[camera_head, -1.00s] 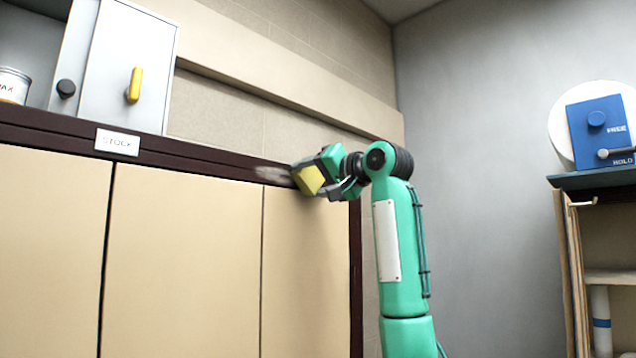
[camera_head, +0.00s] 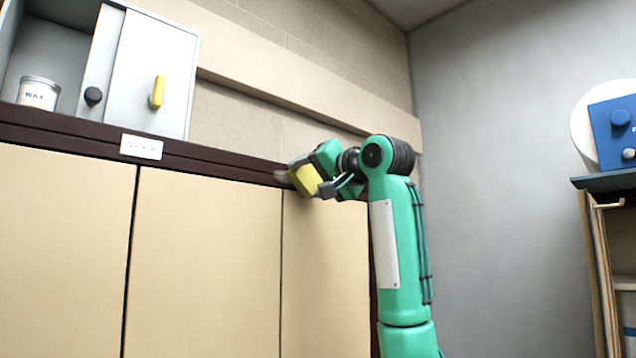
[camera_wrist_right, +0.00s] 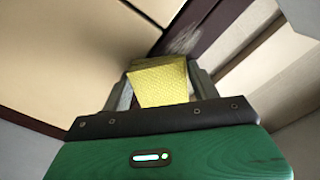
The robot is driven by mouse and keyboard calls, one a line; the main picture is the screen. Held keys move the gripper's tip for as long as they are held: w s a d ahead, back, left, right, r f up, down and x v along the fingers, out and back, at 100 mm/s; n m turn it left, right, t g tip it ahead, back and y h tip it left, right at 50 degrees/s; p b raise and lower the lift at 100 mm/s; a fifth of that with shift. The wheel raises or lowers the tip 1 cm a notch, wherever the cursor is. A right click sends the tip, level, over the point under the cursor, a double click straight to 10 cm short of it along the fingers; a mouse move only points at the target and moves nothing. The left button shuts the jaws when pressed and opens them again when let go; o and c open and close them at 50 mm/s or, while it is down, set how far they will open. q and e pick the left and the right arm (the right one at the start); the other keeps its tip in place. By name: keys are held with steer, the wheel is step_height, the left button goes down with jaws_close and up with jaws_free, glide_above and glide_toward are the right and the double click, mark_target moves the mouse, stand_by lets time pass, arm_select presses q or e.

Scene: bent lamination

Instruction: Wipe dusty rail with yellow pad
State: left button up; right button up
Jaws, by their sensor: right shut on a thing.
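The dark brown rail (camera_head: 70,128) runs along the top of the tan cabinet. A pale dusty smear (camera_head: 281,175) shows on it just left of the pad, partly hidden by it. The smear also shows in the right wrist view (camera_wrist_right: 184,40), just beyond the pad. My right gripper (camera_head: 312,177) is shut on the yellow pad (camera_head: 306,181), which also shows between its fingers in the wrist view (camera_wrist_right: 160,82). The pad is tilted and overlaps the rail in the head view. I cannot tell whether it touches. My left gripper is not in view.
A white label (camera_head: 141,147) is on the rail. Above stands a grey box with a yellow handle (camera_head: 157,92), a black knob (camera_head: 93,96) and a wax tin (camera_head: 38,93). A blue device (camera_head: 615,130) is on a shelf at the right.

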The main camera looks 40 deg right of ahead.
mark_target(270, 176)
steer(key=shift+s+a+b, duration=0.1)
steer(key=shift+a+b, duration=0.25)
steer(key=shift+a, duration=1.65)
steer(key=shift+s+a+f+b, duration=0.1)
steer(key=shift+a+b, duration=0.25)
steer(key=shift+a, duration=1.35)
steer(key=shift+s+d, duration=0.15)
steer(key=shift+s, duration=0.05)
steer(key=shift+s+d+b, duration=0.1)
steer(key=shift+s+b, duration=0.45)
steer(key=shift+s, duration=0.1)
steer(key=shift+s+d+b, duration=0.15)
steer(key=shift+s+b, duration=0.6)
steer(key=shift+s, duration=1.45)
